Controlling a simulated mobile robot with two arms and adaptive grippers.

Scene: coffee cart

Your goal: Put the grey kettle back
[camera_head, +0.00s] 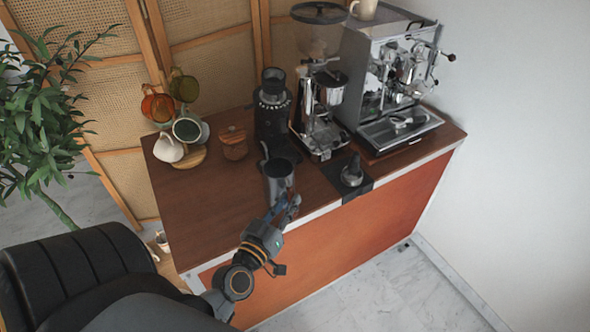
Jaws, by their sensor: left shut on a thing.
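The grey kettle (279,170) is a grey, open-topped vessel near the front edge of the wooden counter (210,218). My left gripper (284,204) reaches in from the lower left and is shut on the kettle from the front. The kettle looks upright. I cannot tell whether its base touches the counter or is held slightly above it. My gripper partly hides the kettle's lower part. My right gripper is not in view.
A black grinder (272,105) stands right behind the kettle. A taller grinder (320,90) and an espresso machine (390,85) fill the right side. A tamper (352,172) sits on a black mat. Cups (168,148) and a wooden-lidded jar (233,143) stand left. The counter's front left is clear.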

